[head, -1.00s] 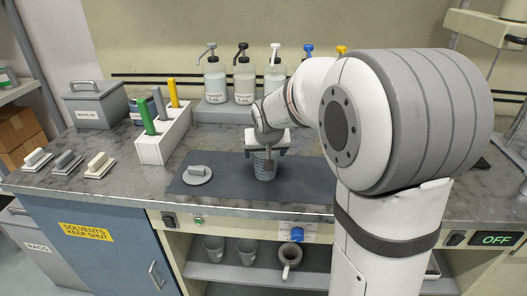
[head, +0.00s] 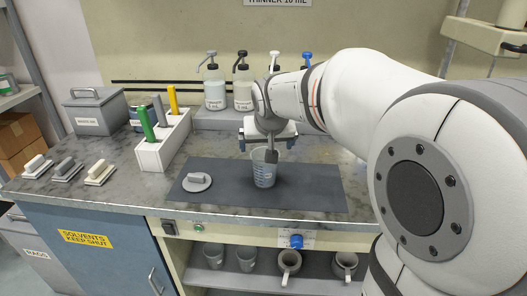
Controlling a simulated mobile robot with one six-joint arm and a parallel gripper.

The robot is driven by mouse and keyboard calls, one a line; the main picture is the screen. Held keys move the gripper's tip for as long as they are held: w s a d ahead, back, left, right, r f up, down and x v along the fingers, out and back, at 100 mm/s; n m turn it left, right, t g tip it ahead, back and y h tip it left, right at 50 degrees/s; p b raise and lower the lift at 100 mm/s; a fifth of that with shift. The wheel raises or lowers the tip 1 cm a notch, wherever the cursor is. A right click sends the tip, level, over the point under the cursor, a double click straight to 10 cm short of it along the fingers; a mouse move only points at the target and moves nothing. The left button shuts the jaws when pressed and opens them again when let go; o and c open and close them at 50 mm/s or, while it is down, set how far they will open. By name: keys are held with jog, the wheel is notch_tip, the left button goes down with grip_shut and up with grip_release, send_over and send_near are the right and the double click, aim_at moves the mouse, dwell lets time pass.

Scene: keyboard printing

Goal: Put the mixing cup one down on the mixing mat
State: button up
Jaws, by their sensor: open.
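The mixing cup (head: 263,176), clear with blue markings, stands upright on the dark grey mixing mat (head: 318,190), right of the small grey lid with a handle. My gripper (head: 269,154) is directly above the cup, pointing down. It is open, with a dark finger at the cup's rim on the near right side. The other finger is hidden or hard to make out, and I cannot tell whether the finger touches the cup.
The grey lid (head: 197,182) lies on the mat's left part. A white holder (head: 163,152) with coloured-handled tools stands behind left. Pump bottles (head: 215,90) line the back. The mat's right part is clear.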

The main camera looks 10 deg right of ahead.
jog(key=s+f+g, duration=0.2)
jog(key=s+f, duration=0.2)
jog(key=s, duration=0.7)
jog(key=s+f+n+g, duration=0.1)
jog(key=s+f, duration=0.4)
jog(key=s, duration=0.7)
jog(key=shift+s+g+y, duration=0.3)
jog(key=shift+g+y, duration=0.1)
jog(key=shift+g, duration=0.3)
